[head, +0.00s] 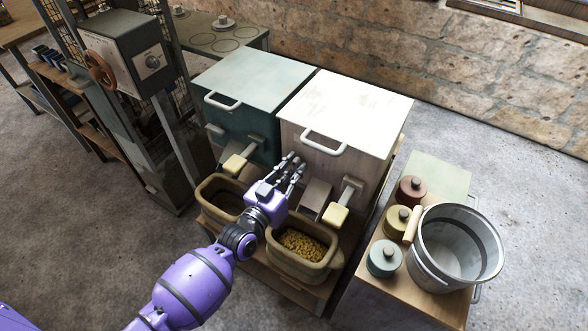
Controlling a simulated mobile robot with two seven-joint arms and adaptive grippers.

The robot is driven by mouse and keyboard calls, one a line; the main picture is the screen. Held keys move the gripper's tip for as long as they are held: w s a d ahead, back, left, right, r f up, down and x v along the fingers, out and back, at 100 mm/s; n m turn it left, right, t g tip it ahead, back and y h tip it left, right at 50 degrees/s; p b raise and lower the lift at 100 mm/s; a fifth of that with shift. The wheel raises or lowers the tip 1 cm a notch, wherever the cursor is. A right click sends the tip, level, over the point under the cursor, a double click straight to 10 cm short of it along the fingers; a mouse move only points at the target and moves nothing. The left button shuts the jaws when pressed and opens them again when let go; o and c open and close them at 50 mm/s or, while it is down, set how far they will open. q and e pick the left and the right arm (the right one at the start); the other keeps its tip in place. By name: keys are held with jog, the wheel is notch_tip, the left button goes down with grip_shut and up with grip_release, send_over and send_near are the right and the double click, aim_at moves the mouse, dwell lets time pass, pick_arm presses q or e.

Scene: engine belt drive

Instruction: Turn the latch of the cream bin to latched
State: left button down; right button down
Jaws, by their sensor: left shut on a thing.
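The cream bin (345,110) stands in the middle, with a pale top and a white handle (323,142) on its front. My left gripper (291,166) reaches up from below to the left part of the bin's front. Its fingers are shut on the latch there, which the fingers mostly hide, so I cannot tell its angle. To the right on the same front are a grey chute (315,196) and a lever with a yellow pad (336,215). My right gripper is not in view.
A green bin (254,80) stands against the left side. Below are a trough with yellow-brown grains (303,246) and another trough (216,190), close under my arm. At right, a cabinet holds a metal bucket (456,250) and lidded pots (384,257). Floor is free at lower left.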

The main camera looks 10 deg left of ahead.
pick_arm(q)
jog(key=n, duration=0.3)
jog(key=shift+a, duration=0.25)
jog(key=n, duration=0.3)
jog(key=shift+n, duration=0.3)
jog(key=n+b, duration=0.1)
jog(key=n, duration=0.4)
jog(key=n+b, duration=0.2)
jog(key=n, duration=0.3)
jog(key=shift+w+a+f, duration=0.1)
jog(key=shift+w+a, duration=0.05)
jog(key=shift+n, duration=0.4)
jog(key=c, duration=2)
grip_release()
jog(key=shift+o, duration=1.3)
jog(key=shift+w+f, duration=0.1)
